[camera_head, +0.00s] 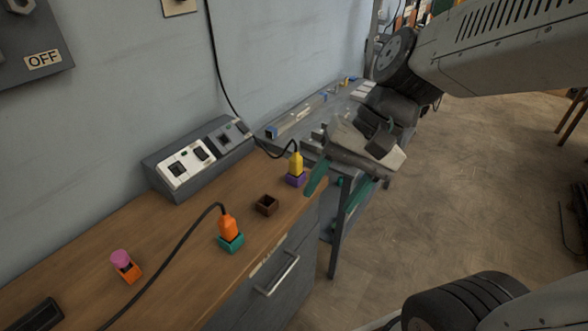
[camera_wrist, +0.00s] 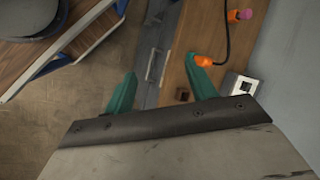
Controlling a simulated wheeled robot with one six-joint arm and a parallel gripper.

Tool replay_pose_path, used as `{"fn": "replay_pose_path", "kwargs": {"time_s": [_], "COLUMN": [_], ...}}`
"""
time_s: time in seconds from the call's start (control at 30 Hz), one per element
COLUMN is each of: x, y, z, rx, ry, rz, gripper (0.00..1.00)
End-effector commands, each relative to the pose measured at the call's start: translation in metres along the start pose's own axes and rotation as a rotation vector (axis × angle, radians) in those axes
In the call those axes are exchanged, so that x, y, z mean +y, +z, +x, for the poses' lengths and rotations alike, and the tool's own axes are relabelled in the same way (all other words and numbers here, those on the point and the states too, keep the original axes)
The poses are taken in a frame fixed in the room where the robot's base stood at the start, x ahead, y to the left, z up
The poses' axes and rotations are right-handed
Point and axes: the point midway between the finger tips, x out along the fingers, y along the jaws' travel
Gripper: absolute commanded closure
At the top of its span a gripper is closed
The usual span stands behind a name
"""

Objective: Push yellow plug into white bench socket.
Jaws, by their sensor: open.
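The yellow plug (camera_head: 296,164) stands upright in a purple holder (camera_head: 296,180) near the bench's far end, with a black cable running from its top to the wall. The white bench socket (camera_head: 180,169) is on the sloped face of a grey box against the wall; it also shows in the wrist view (camera_wrist: 240,88). My gripper (camera_head: 330,199) is open and empty, right of the yellow plug, by the bench's front edge. Its green fingers are spread in the wrist view (camera_wrist: 162,90). The yellow plug is not visible in the wrist view.
An orange plug (camera_head: 229,226) stands in a teal holder, its cable crossing the bench. A brown empty holder (camera_head: 266,205) and a pink-topped piece (camera_head: 121,258) in an orange block are nearby. A darker socket (camera_head: 230,134) sits beside the white one. Bare wood lies between.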

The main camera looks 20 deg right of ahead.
Motion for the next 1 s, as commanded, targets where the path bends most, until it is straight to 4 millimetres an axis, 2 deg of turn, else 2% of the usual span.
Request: {"fn": "replay_pose_path", "kwargs": {"time_s": [0.03,0.13,0.27,0.3,0.43,0.5,0.6,0.7,0.8,0.9,1.0], "x": [-0.01,-0.034,-0.05,-0.051,-0.039,-0.024,0.0,0.023,0.038,0.042,0.036], "y": [-0.014,-0.046,-0.102,-0.121,-0.187,-0.22,-0.257,-0.281,-0.295,-0.303,-0.311], "z": [0.01,0.024,0.039,0.043,0.059,0.069,0.082,0.093,0.099,0.105,0.111], "rx": [-0.045,-0.107,-0.166,-0.178,-0.199,-0.198,-0.185,-0.168,-0.155,-0.149,-0.148], "ry": [-0.084,-0.264,-0.487,-0.553,-0.752,-0.843,-0.948,-1.021,-1.065,-1.083,-1.086], "rz": [0.108,0.329,0.643,0.742,1.076,1.241,1.442,1.589,1.674,1.71,1.714], "gripper": [0.44,0.44,0.44,0.44,0.44,0.44,0.44,0.44,0.44,0.44,0.44]}}
